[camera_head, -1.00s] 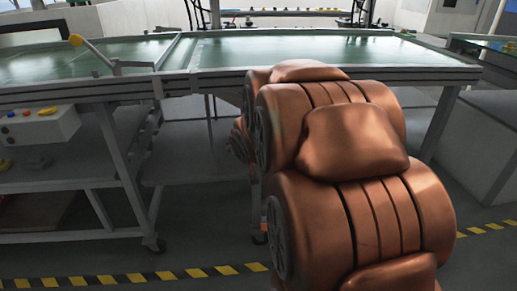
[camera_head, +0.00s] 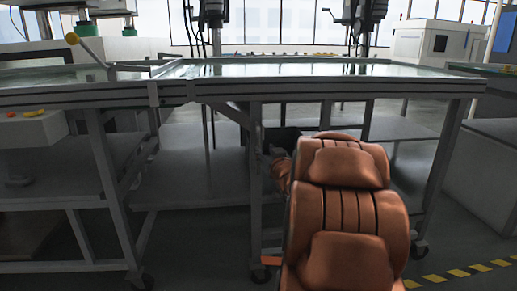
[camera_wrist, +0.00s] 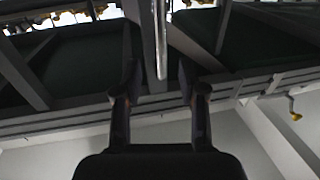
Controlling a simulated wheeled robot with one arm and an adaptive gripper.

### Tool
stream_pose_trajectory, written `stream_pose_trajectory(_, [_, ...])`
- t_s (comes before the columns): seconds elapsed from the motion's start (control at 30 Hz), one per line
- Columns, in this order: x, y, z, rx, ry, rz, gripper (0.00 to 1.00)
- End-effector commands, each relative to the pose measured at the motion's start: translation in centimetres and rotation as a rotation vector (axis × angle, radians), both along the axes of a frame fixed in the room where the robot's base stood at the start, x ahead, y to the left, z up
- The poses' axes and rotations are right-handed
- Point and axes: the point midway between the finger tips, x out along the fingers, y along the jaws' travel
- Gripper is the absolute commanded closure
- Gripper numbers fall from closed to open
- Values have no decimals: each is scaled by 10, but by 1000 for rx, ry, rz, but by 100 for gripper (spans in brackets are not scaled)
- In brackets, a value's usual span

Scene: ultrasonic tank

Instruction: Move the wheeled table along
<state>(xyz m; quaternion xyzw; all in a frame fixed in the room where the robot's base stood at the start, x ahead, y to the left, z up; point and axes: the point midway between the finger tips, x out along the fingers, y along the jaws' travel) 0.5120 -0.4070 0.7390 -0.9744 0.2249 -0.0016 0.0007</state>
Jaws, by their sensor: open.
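The wheeled table (camera_head: 330,88) has a grey frame, a pale glassy top, and legs with castors (camera_head: 418,250). It spans the middle and right of the head view, beside a similar wheeled table (camera_head: 90,97) at left. A narrow metal upright (camera_wrist: 159,38) shows between and beyond the fingertips. I cannot tell whether they touch it.
A yellow-knobbed lever (camera_head: 84,48) stands on the left table. A box with coloured buttons (camera_head: 30,130) hangs on that table's near side. A white cabinet (camera_head: 480,165) stands close at right. Yellow-black floor tape (camera_head: 457,273) crosses the floor at front right.

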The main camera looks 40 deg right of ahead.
Motion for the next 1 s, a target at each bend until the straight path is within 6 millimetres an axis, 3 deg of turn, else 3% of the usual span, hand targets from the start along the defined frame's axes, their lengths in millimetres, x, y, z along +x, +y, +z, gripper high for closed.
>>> stream_pose_trajectory(0.6, [58,-27,-2,0,3,1,59])
stream_pose_trajectory(1.0, [66,-32,-1,1,3,0,59])
